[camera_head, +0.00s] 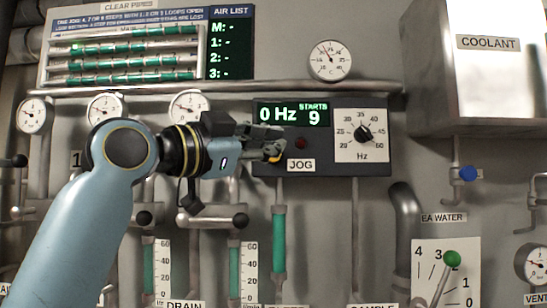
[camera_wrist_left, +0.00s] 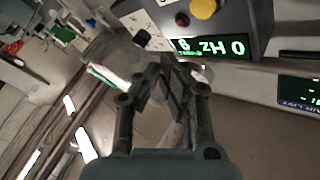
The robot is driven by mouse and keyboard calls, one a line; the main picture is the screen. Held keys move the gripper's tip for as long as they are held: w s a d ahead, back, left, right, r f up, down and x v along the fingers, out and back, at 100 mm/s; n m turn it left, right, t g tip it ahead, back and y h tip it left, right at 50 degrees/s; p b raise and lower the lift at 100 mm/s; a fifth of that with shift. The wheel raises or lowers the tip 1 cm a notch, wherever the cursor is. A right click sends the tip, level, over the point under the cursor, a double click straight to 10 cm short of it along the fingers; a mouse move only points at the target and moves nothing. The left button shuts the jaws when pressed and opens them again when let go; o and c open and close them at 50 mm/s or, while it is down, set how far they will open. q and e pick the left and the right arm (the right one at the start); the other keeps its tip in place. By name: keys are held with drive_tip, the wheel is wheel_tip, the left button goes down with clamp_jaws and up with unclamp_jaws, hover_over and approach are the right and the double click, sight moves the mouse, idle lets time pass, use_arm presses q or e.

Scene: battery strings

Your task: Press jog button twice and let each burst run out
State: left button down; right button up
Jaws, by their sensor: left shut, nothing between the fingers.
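The dark control panel (camera_head: 320,168) carries a display (camera_head: 291,114) reading 0 Hz and STARTS 9. Below the display are a JOG label (camera_head: 301,165) and a dark red lamp (camera_head: 301,143). The yellow jog button (camera_wrist_left: 205,8) shows at the top edge of the left wrist view; in the head view my gripper mostly covers it. My left gripper (camera_head: 275,150) is in front of the panel's left part. In the left wrist view its fingers (camera_wrist_left: 173,75) are closed together and empty, and appear apart from the button. My right gripper is out of view.
A Hz dial (camera_head: 363,135) sits on the panel's right. Pipes, round gauges (camera_head: 330,60) and green flow tubes (camera_head: 279,240) surround the panel. The coolant box (camera_head: 487,85) juts out at the right. A green-knobbed lever (camera_head: 452,258) stands at lower right.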

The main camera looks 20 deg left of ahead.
use_arm(q)
drive_tip(key=shift+w+a+b, duration=0.15)
drive_tip(key=shift+w+a, duration=0.1)
drive_tip(key=shift+w, duration=0.6)
drive_tip(key=shift+w+a+b, duration=0.1)
drive_tip(key=shift+w+a, duration=0.15)
drive_tip(key=shift+w, duration=0.65)
drive_tip(key=shift+w+a+b, duration=0.15)
drive_tip(key=shift+w+a, duration=0.1)
drive_tip(key=shift+w, duration=0.6)
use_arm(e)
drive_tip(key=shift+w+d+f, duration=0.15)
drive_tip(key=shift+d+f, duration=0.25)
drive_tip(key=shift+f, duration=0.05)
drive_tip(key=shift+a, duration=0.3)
use_arm(q)
drive_tip(key=shift+w+a, duration=0.1)
drive_tip(key=shift+w, duration=0.3)
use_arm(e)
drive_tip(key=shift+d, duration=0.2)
